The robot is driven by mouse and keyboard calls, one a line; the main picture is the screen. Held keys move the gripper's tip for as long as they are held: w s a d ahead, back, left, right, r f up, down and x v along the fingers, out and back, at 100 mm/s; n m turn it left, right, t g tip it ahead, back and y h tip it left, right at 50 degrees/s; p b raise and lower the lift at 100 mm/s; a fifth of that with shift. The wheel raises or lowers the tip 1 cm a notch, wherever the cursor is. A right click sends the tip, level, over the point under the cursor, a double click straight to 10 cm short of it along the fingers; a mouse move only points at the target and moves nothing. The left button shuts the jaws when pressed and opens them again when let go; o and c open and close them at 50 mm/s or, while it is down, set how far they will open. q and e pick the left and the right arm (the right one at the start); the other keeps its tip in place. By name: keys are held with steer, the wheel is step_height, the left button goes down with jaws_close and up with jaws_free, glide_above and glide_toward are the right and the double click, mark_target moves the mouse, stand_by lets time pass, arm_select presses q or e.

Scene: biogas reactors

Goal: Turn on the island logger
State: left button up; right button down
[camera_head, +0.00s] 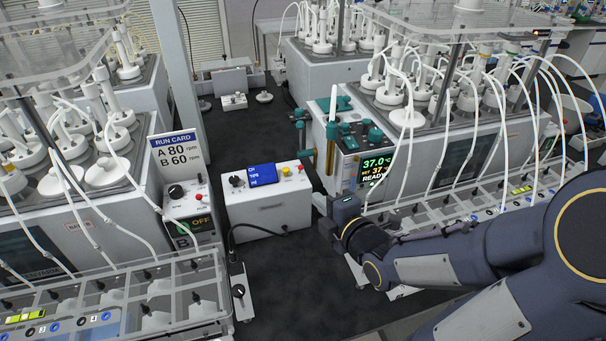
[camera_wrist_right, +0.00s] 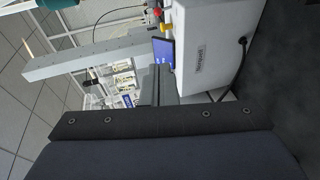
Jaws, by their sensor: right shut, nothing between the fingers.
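The logger appears to be the white box (camera_head: 268,207) on the dark bench between the reactor units. Its sloped top carries a lit blue screen (camera_head: 262,174) with white text, a black knob (camera_head: 236,181), a yellow button (camera_head: 286,171) and a small red button (camera_head: 301,168). The box also shows in the right wrist view (camera_wrist_right: 215,55), turned sideways, with its blue screen (camera_wrist_right: 163,51). My right gripper (camera_head: 320,203) is shut and empty, just right of the box. Whether it touches the box is unclear. My left gripper is out of view.
A run card (camera_head: 180,150) reading A 80, B 60 rpm stands behind a control box (camera_head: 190,212) showing OFF at left. A unit with a green display (camera_head: 376,168) stands at right. A black cable (camera_head: 240,231) runs from the logger.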

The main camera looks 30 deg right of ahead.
mark_target(303, 187)
steer(key=shift+w, duration=0.1)
steer(key=shift+d+p+x, duration=0.5)
steer(key=shift+p+x, duration=0.15)
steer(key=shift+x, duration=1.45)
steer(key=shift+d+p+x, duration=0.5)
steer(key=shift+p+x, duration=0.1)
steer(key=shift+x, duration=1.5)
steer(key=shift+d+p+x, duration=0.45)
steer(key=shift+p+x, duration=0.2)
steer(key=shift+x, duration=1.45)
steer(key=shift+f, duration=0.1)
